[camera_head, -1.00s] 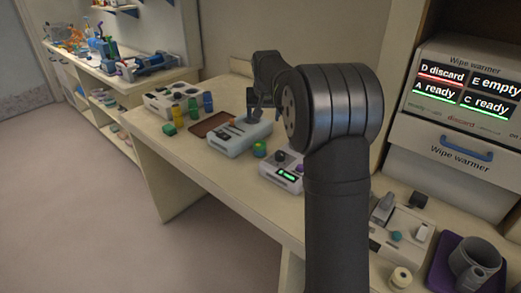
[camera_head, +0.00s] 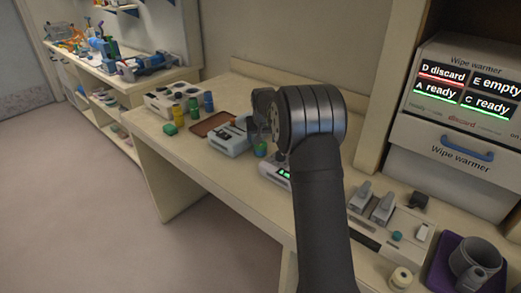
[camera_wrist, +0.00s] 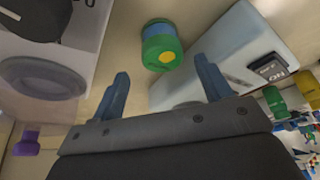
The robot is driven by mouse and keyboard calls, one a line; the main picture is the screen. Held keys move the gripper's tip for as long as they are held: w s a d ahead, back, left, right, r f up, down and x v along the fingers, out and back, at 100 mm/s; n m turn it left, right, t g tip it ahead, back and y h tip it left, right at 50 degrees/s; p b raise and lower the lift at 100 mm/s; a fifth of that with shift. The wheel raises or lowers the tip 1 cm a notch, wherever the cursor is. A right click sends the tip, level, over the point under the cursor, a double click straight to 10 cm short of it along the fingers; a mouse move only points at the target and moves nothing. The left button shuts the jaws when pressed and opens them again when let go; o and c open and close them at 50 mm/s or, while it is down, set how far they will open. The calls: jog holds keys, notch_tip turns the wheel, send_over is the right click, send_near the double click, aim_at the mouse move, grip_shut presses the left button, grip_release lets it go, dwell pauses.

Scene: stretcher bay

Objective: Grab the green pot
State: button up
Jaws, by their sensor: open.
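A green pot (camera_wrist: 160,52) with a blue band and a yellow spot on its end shows at the top middle of the wrist view. It lies ahead of and between the two blue fingertips of my gripper (camera_wrist: 162,72), which are apart with nothing between them. In the head view the green pot (camera_head: 260,150) stands on the bench, just below my gripper (camera_head: 268,135), and my arm hides part of the fingers there.
A pale blue-grey box (camera_head: 231,138) stands close to the left of the pot. A white device with a green display (camera_head: 276,172) is close at its right front. A brown tray (camera_head: 203,128) and several coloured bottles (camera_head: 193,106) stand farther left.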

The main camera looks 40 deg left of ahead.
aim_at(260, 149)
jog(key=x, duration=0.4)
jog(key=shift+s+f, duration=0.15)
jog(key=shift+s, duration=0.1)
jog(key=c, duration=1.1)
